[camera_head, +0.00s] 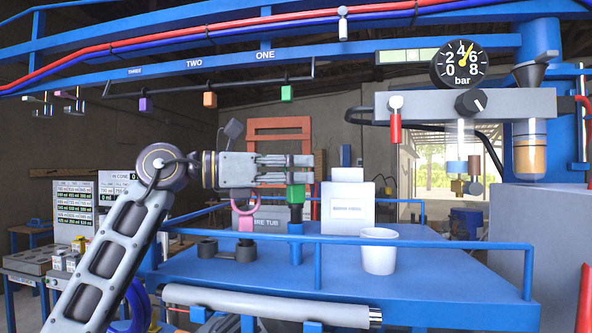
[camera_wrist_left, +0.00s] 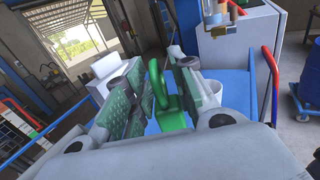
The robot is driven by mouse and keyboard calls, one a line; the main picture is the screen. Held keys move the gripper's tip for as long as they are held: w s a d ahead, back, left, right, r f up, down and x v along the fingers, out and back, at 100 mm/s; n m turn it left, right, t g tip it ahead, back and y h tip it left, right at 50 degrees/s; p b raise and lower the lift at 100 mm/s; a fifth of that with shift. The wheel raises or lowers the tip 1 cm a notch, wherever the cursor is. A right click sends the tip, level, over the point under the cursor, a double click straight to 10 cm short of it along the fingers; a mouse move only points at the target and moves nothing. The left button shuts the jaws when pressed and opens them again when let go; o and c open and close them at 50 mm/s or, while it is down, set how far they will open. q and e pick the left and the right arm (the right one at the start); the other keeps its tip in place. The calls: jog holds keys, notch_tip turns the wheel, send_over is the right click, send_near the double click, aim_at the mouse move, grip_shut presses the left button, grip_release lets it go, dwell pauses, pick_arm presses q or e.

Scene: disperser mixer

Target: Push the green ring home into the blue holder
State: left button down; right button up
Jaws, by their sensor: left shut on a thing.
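The green ring (camera_head: 296,193) is held at the tips of my left gripper (camera_head: 300,168), which is shut on it. In the left wrist view the green ring (camera_wrist_left: 172,112) stands between the two finger pads, its loop upright. The blue holder (camera_head: 295,229) is an upright post on the blue table, directly below the green part. The green part's lower end is at or just above the holder's top; I cannot tell how deep it sits. The holder is hidden in the wrist view. My right gripper is in neither view.
A pink ring (camera_head: 245,222) stands left of the holder. Dark cups (camera_head: 245,252) sit on the table (camera_head: 440,272). A white box (camera_head: 347,207) is behind right, a white cup (camera_head: 379,258) front right. A blue rail (camera_head: 420,243) crosses the front.

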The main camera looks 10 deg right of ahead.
pick_arm(q)
jog(key=shift+f+b, duration=1)
jog(key=shift+f, duration=0.45)
dwell(0.4)
jog(key=c, duration=1.1)
grip_release()
jog(key=shift+r, duration=0.25)
jog(key=shift+r, duration=4.8)
jog(key=shift+r, duration=0.1)
notch_tip(320, 180, up, 9)
jog(key=p, duration=0.9)
jog(key=shift+r+p, duration=0.5)
jog(key=shift+p, duration=0.1)
